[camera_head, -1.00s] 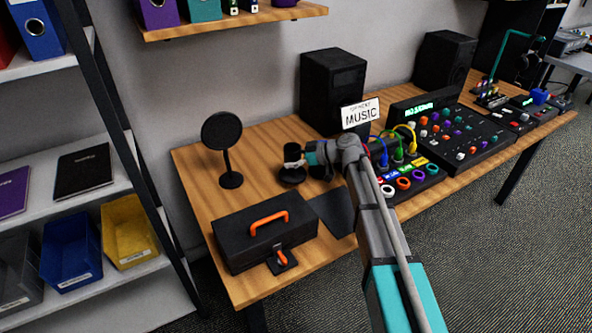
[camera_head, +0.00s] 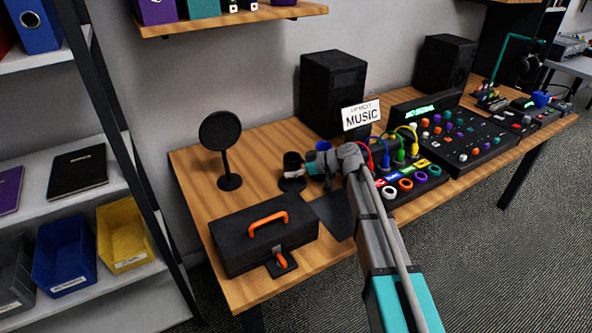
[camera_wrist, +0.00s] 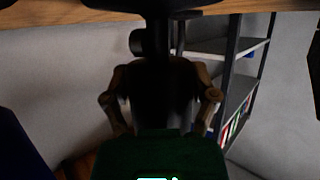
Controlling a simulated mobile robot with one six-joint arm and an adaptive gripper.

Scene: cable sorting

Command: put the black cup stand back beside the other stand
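A round black pop filter (camera_head: 228,180) stands to the left. A black toolbox (camera_head: 262,240) with an orange handle lies in front. A speaker (camera_head: 331,90), a MUSIC sign (camera_head: 361,115) and a cable panel (camera_head: 411,178) are behind and right. Some wood is bare at left.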

